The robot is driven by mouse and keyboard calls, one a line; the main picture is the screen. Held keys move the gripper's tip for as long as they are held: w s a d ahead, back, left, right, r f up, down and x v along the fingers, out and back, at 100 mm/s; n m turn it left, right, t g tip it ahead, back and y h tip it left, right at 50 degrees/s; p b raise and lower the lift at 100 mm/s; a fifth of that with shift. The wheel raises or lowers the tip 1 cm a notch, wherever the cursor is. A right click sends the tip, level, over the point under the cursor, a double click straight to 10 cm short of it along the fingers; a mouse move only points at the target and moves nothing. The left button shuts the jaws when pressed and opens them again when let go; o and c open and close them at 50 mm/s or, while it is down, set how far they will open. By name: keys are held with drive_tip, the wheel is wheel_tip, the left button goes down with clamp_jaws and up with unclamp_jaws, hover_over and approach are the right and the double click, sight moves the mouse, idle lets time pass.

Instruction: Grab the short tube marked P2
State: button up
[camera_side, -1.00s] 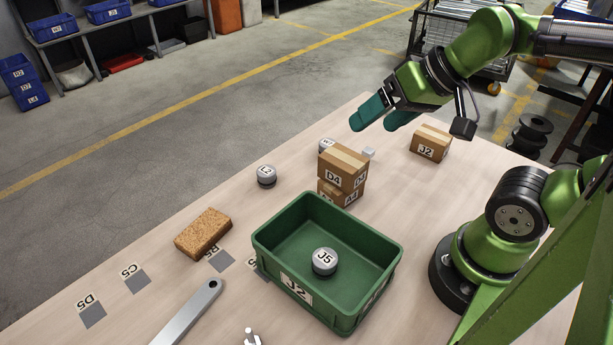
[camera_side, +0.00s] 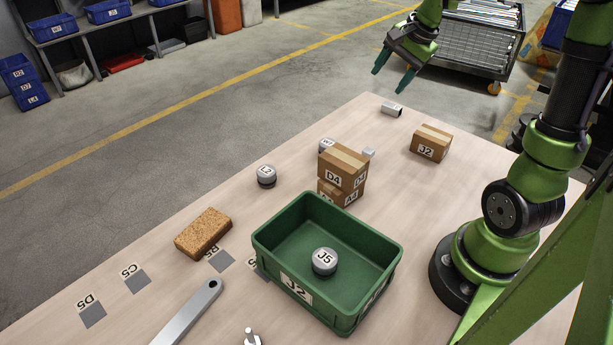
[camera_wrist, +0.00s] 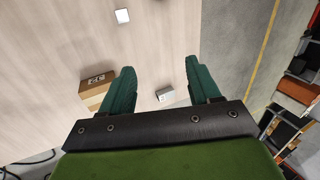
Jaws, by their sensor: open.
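A short grey metal tube (camera_side: 391,109) lies near the far corner of the table; its label is too small to read, so I cannot confirm P2. In the wrist view the grey piece (camera_wrist: 166,94) shows between my fingers, toward the palm side of the picture. My gripper (camera_side: 390,80) is open and empty, pointing down above the table's far end, apart from the tube. Its two green fingers also show in the wrist view (camera_wrist: 160,66). A smaller light metal piece (camera_side: 369,152) lies by the stacked boxes, its marking not visible.
Carton J2 (camera_side: 431,143) stands near the tube; it also shows in the wrist view (camera_wrist: 97,88). Cartons D4 (camera_side: 342,168) and A4 are stacked behind the green bin (camera_side: 392,262), which holds round part J5 (camera_side: 324,261). A sponge (camera_side: 203,233) lies left.

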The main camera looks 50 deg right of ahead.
sight(393, 105)
drive_tip(key=w+d+f+m, duration=0.1)
drive_tip(key=d+f+m, duration=0.1)
drive_tip(key=d+m, duration=0.8)
drive_tip(key=w+d+f+m, duration=0.1)
drive_tip(key=d+f+m, duration=0.1)
drive_tip(key=d+m, duration=0.8)
drive_tip(key=shift+n, duration=0.9)
drive_tip(key=x, duration=0.5)
drive_tip(key=d+x, duration=0.1)
drive_tip(key=x, duration=0.5)
drive_tip(key=d+x, duration=0.1)
drive_tip(key=x, duration=0.4)
drive_tip(key=shift+s+f, duration=0.25)
drive_tip(key=shift+f, duration=0.35)
clamp_jaws()
